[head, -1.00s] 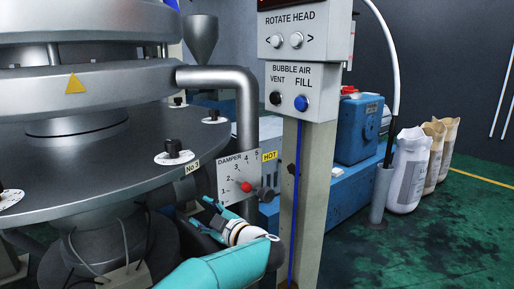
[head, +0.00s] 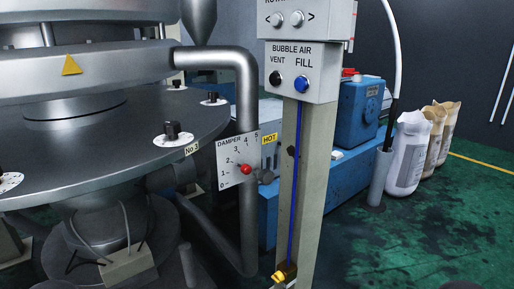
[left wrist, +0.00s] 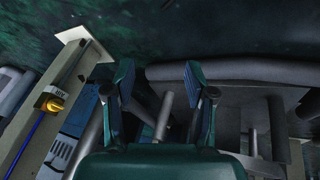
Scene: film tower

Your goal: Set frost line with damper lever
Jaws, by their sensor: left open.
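The damper lever's red knob (head: 246,169) stands in front of the white damper scale plate (head: 228,178), numbered 0 to 5, in the head view. It sits beside the lower numbers; the exact reading is not clear. My left gripper (left wrist: 158,80) shows only in the left wrist view, with its two dark fingers apart and nothing between them. It is out of the head view, away from the knob. The knob cannot be made out in the left wrist view. A frost line is not visible. My right gripper is not in view.
The round grey tower deck (head: 90,150) is left of the scale. A thick grey pipe (head: 247,110) runs behind it, by a yellow HOT label. The control post (head: 313,160) stands close on the right, with a yellow valve handle (head: 284,272) low down, also in the left wrist view (left wrist: 52,98).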

